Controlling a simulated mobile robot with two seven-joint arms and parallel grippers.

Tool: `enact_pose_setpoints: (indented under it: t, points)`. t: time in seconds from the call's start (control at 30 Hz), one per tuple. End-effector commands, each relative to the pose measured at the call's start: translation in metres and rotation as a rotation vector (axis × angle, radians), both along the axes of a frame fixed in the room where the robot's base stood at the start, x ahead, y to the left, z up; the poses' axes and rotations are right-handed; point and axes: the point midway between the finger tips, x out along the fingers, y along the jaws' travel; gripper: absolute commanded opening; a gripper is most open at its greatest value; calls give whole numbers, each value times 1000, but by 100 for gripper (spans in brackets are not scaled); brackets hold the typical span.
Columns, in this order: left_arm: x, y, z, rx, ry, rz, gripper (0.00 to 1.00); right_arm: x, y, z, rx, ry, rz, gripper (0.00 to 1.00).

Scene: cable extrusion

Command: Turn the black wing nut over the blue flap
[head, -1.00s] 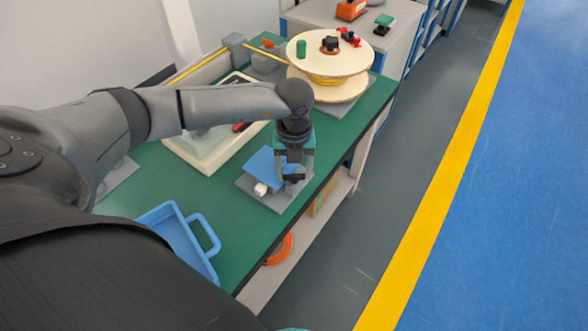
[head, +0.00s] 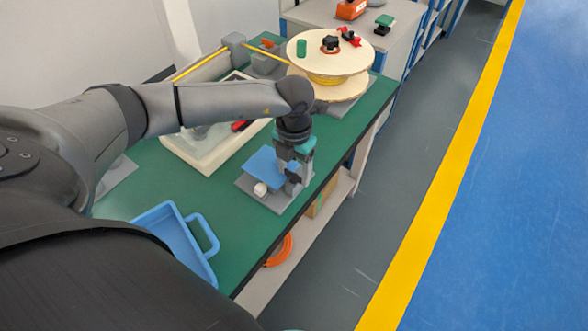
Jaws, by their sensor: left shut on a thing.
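The blue flap (head: 268,167) lies on a small grey base plate (head: 272,197) near the table's front edge, with a white knob (head: 260,189) at its near corner. My left gripper (head: 291,178) points down at the right side of the flap. It is shut on a small black part, the black wing nut (head: 293,179), which is mostly hidden by the fingers. My right gripper does not show.
A blue tray with a handle (head: 205,234) stands at the near left of the green table (head: 228,204). A large cream spool (head: 348,66) stands at the back right. The floor to the right is clear.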

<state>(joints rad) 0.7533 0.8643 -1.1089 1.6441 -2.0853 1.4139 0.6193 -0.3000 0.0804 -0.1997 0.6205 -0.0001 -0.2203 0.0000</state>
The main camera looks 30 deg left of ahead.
Motion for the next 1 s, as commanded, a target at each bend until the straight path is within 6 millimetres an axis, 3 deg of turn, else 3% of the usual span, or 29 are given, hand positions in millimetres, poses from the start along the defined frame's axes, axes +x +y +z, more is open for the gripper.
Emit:
enact_pose_setpoints:
  t: [0.47, 0.5, 0.77, 1.0]
  points:
    - [1, 0, 1, 0, -3, -17, 12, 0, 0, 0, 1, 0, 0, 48]
    - [1, 0, 1, 0, -3, -17, 68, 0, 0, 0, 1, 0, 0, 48]
    - [1, 1, 1, 3, -2, -14, 98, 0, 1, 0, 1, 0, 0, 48]
    - [1, 4, 0, 8, -2, -10, 98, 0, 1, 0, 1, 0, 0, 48]
